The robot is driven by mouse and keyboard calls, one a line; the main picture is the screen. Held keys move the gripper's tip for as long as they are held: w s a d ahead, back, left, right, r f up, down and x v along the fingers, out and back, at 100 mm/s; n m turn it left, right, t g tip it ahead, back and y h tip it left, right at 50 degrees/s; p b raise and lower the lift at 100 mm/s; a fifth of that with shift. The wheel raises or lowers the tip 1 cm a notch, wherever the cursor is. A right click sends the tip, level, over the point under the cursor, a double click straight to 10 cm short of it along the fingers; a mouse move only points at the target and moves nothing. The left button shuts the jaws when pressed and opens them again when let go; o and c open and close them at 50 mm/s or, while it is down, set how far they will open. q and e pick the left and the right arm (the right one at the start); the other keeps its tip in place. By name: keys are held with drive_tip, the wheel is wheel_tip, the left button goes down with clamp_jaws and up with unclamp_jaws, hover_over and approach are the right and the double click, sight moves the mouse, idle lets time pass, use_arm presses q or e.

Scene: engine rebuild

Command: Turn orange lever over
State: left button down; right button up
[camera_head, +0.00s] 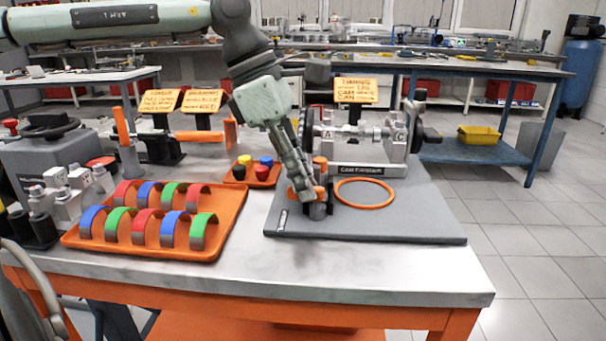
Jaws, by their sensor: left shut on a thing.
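The orange lever (321,193) is a small orange piece on a short grey post, near the left front of the grey camshaft board. My left gripper (308,195) reaches down to it from above and is shut on it. The fingers hide much of the lever, so its exact tilt cannot be told. My right gripper is not in view.
The camshaft stand (370,168) and a flat orange ring (364,193) are close on the right. An orange tray (225,240) with several coloured bearing shells is on the left. A small tray with coloured caps (264,172) lies behind. The table front (330,270) is clear.

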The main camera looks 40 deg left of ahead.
use_arm(q)
drive_tip(key=c, duration=1.8)
unclamp_jaws()
drive_tip(key=v, duration=0.8)
